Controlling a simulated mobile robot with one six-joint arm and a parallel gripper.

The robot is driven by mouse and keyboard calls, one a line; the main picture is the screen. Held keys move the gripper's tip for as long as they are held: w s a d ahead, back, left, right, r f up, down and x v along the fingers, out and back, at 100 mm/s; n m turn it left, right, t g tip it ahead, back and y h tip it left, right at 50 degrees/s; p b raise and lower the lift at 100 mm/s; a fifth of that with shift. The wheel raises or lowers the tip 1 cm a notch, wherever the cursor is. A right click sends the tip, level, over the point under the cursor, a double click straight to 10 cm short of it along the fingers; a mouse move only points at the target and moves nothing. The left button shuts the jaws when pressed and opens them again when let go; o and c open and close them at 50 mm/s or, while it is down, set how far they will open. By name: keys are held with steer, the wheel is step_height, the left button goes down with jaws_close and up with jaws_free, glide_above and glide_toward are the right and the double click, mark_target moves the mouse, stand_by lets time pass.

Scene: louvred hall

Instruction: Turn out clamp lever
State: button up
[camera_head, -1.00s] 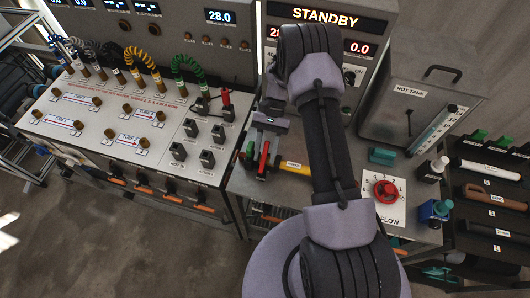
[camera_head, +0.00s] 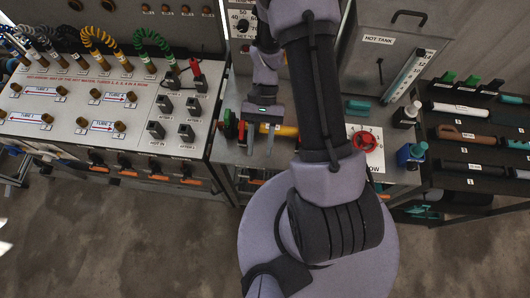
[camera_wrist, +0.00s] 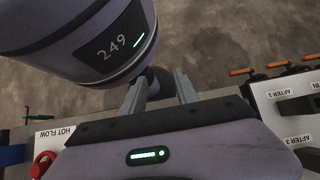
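My gripper (camera_head: 261,146) is over the front left of the right-hand bench, with its two fingers apart and pointing down. It is open and looks empty, also in the wrist view (camera_wrist: 160,78). Right beside it are an upright red bar (camera_head: 241,131), a green piece (camera_head: 229,125) and a yellow handle (camera_head: 287,130), partly hidden by the fingers. I cannot tell which of these is the clamp lever, or whether a finger touches any. Several orange-tipped levers (camera_head: 160,178) stick out below the left bench; some also show in the wrist view (camera_wrist: 278,65).
The left bench (camera_head: 70,80) carries coiled leads and sockets. A dark rack (camera_head: 470,130) holds tools. Floor (camera_head: 120,240) in front is clear.

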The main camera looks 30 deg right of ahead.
steer(key=s, duration=0.3)
steer(key=shift+s+a+r, duration=0.1)
steer(key=shift+s+r, duration=0.05)
steer(key=c, duration=0.3)
steer(key=shift+w+m+h+b, duration=0.35)
steer(key=shift+w+m+h, duration=0.05)
steer(key=c, duration=0.3)
steer(key=w+m+h+b, duration=0.1)
steer(key=w+r+m+h, duration=0.1)
steer(key=w+m+h+b, duration=0.1)
steer(key=shift+w+r+m+t+b, duration=0.25)
steer(key=shift+w+m+t+b, duration=0.1)
steer(key=shift+w+m+t, duration=0.05)
jaws_close()
steer(key=m+t+h+b, duration=0.5)
steer(key=m+t+h, duration=0.1)
steer(key=m, duration=0.7)
glide_toward(242, 123)
steer(key=d+f+b, duration=0.2)
steer(key=f, duration=0.1)
steer(key=d+f+b, duration=0.1)
steer(key=shift+w+d+f, duration=0.2)
steer(key=shift+w+f, duration=0.05)
steer(key=shift+w, duration=0.05)
